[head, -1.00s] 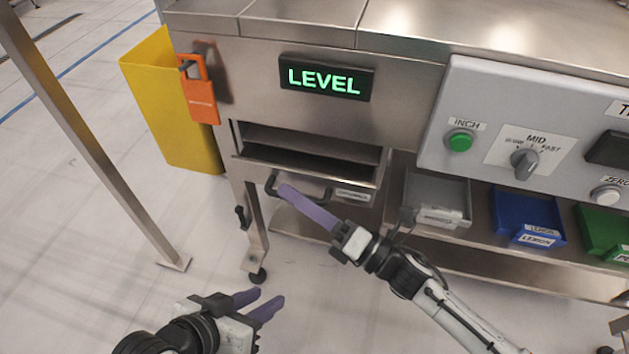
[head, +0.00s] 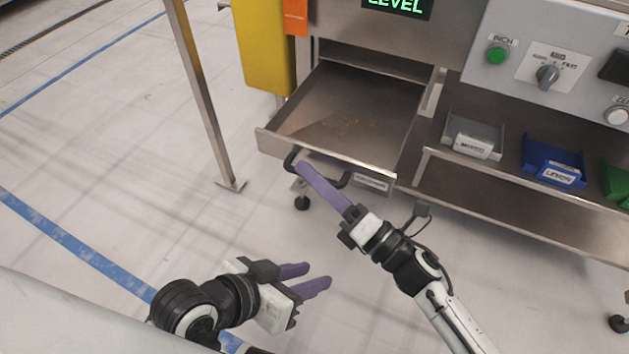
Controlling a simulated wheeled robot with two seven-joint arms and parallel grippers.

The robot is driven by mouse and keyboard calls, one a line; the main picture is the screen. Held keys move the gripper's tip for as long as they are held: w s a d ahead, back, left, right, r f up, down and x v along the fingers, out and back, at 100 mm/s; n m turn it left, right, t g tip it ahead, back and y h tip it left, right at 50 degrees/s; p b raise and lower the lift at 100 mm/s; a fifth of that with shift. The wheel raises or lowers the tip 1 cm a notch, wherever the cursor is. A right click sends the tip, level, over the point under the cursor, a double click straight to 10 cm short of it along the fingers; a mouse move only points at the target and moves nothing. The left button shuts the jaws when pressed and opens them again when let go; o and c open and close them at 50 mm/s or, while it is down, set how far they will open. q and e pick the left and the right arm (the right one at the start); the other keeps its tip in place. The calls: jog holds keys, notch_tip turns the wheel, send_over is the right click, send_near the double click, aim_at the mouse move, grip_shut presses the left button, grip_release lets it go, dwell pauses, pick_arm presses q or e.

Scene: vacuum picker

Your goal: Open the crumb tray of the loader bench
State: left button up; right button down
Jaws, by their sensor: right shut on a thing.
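The crumb tray (head: 335,114) is a shallow steel drawer, pulled well out of the loader bench (head: 440,45). Its floor shows, with some brownish crumbs on it. A dark bar handle (head: 340,182) is on its front, beside a small label. My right gripper (head: 304,171) has its purple fingers shut on the handle near its left end. My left gripper (head: 312,277) is open and empty, low in the view over bare floor, with its two purple fingers apart.
Grey (head: 472,135), blue (head: 553,160) and green (head: 616,182) bins sit on a shelf right of the tray. A metal post (head: 199,90) and a yellow panel (head: 264,45) stand left. A control panel (head: 560,60) is upper right.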

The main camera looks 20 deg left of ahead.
pick_arm(q)
jog(key=shift+s, duration=0.15)
pick_arm(e)
jog(key=shift+s, duration=0.1)
jog(key=c, duration=2.1)
grip_release()
pick_arm(q)
jog(key=shift+s+a+f+g+y+p, duration=0.25)
jog(key=shift+a+f+p, duration=0.25)
jog(key=shift+f+p, duration=0.3)
pick_arm(e)
jog(key=shift+v, duration=5.15)
pick_arm(q)
jog(key=shift+w+r, duration=0.1)
jog(key=shift+r, duration=0.05)
